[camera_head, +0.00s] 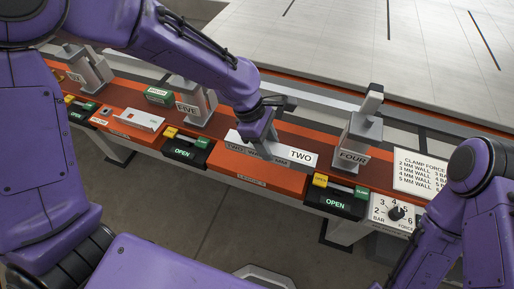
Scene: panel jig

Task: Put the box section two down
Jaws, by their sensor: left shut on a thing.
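The box section two (300,156) is a pale grey bar with a white TWO label at its right end and smaller print along its front. My left gripper (257,138) reaches down from above and is shut on it near its middle. The bar lies level, just behind and above an orange block (258,177) on the bench front. I cannot tell whether its underside touches the bench. My right arm shows at the lower right, but its gripper is out of view.
Grey upright pieces labelled FOUR (352,150) and FIVE (190,103) stand on the orange bench. Yellow-green switches sit over displays reading OPEN (335,203). A force dial (396,212) and a clamp force sign (420,172) are at the right. A pale panel (370,50) lies behind.

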